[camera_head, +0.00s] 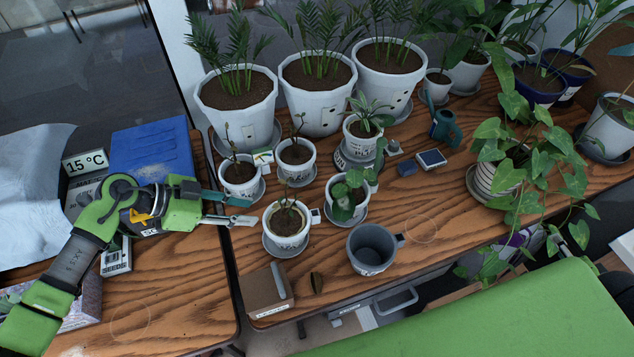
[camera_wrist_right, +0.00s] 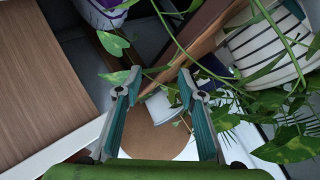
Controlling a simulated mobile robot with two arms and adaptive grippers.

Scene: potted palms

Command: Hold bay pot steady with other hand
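Several small white pots with seedlings stand on saucers on the wooden table; I cannot tell which one is the bay pot. The front one (camera_head: 287,238) holds a thin seedling in a saucer, with a small white tag at its right. My left gripper (camera_head: 254,211) comes in from the left, open, fingers pointing right, with its tips just left of this front pot and nothing seen between them. Another small pot (camera_head: 240,188) stands just behind the fingers. My right gripper (camera_wrist_right: 160,88) is open and empty in the right wrist view, among trailing vine leaves, away from the small pots.
Big white palm pots (camera_head: 238,123) line the back. A grey empty mug (camera_head: 371,251) and a brown box (camera_head: 267,289) stand at the front edge. A trailing vine pot (camera_head: 489,186) is at right. A blue box (camera_head: 150,150) is at left. A gap splits the tables.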

